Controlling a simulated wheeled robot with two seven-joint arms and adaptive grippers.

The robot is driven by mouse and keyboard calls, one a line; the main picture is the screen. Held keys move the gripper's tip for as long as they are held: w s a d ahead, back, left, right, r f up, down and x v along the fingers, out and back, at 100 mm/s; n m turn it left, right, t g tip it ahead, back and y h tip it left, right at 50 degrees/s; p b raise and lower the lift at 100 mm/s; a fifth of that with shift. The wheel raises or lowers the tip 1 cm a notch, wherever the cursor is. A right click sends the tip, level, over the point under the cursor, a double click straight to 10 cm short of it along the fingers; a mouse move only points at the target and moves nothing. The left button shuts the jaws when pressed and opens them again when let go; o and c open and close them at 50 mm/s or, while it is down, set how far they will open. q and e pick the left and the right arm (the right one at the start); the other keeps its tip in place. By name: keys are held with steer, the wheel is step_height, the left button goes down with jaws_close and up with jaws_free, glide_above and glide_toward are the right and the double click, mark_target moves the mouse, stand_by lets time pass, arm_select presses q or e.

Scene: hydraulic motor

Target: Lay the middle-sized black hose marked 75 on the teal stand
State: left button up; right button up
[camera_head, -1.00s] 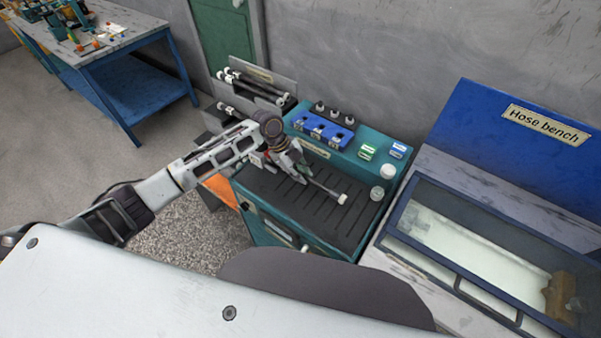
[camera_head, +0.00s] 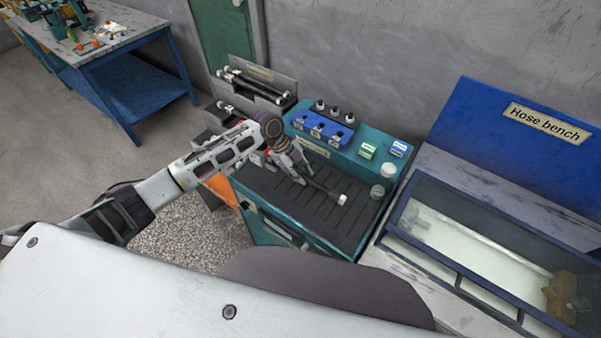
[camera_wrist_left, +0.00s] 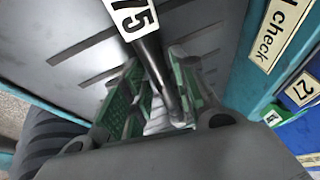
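The black hose marked 75 (camera_head: 325,188) has a white end and lies along the black ridged top of the teal stand (camera_head: 262,190), angled toward the front right. Its 75 label (camera_wrist_left: 132,17) shows in the left wrist view. My left gripper (camera_head: 297,172) is low over the stand top, around the hose. In the left wrist view its green-padded fingers (camera_wrist_left: 160,90) stand apart on both sides of the hose, with gaps beside it. The hose's far end is hidden by the gripper. My right gripper is out of view.
A blue holder (camera_head: 322,128) stands at the stand's back, with small green (camera_head: 367,151) and blue boxes (camera_head: 398,149) to its right. A rack with dark hoses (camera_head: 252,85) is behind left. The hose bench (camera_head: 455,205) adjoins on the right. The stand's front right top is clear.

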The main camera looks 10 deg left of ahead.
arm_select(q)
steer(key=shift+o, duration=1.1)
steer(key=shift+s, duration=0.1)
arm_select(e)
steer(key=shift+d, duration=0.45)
arm_select(q)
steer(key=v, duration=1.2)
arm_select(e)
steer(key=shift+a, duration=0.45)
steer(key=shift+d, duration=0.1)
